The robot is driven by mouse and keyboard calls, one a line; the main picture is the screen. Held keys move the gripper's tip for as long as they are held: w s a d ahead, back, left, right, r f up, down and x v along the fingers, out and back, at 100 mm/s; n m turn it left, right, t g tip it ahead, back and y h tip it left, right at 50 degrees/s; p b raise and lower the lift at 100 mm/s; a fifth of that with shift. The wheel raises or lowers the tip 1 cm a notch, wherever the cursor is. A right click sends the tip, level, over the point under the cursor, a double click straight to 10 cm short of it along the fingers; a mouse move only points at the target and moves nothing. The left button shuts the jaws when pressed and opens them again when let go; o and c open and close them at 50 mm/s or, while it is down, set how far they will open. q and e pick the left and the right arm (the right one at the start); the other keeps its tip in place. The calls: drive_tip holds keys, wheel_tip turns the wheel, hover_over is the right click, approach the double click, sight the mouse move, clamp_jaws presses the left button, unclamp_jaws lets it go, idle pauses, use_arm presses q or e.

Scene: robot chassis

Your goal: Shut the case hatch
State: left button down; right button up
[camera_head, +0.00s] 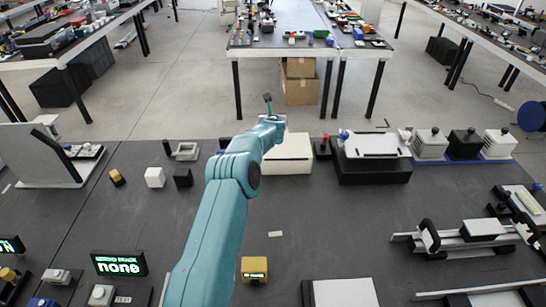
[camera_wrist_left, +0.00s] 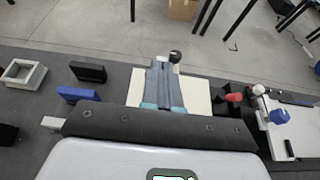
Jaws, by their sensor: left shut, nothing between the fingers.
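A pale, low box (camera_head: 290,160), which looks like the case, stands at the back edge of the dark table in the head view. Its top lies about flat; whether a small gap is left under it I cannot tell. The box also shows in the left wrist view (camera_wrist_left: 196,94), partly hidden by my gripper. My left gripper (camera_head: 272,121) is over the left part of the box, shut and empty; it also shows in the left wrist view (camera_wrist_left: 165,82). Whether it touches the top is unclear. A dark round knob (camera_head: 267,97) shows just beyond it. My right gripper is out of view.
A black case with a white top (camera_head: 376,146) and a red-topped piece (camera_head: 323,145) stand right of the box. Several canisters (camera_head: 465,142) are farther right. Small blocks (camera_head: 154,177) lie to the left. A yellow piece (camera_head: 254,269) lies near the front.

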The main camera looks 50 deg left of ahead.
use_arm(q)
drive_tip(key=b+v, duration=0.9)
drive_tip(key=v, duration=0.7)
drive_tip(key=shift+d+b, duration=0.25)
drive_tip(key=shift+b, duration=0.15)
drive_tip(key=shift+s, duration=0.15)
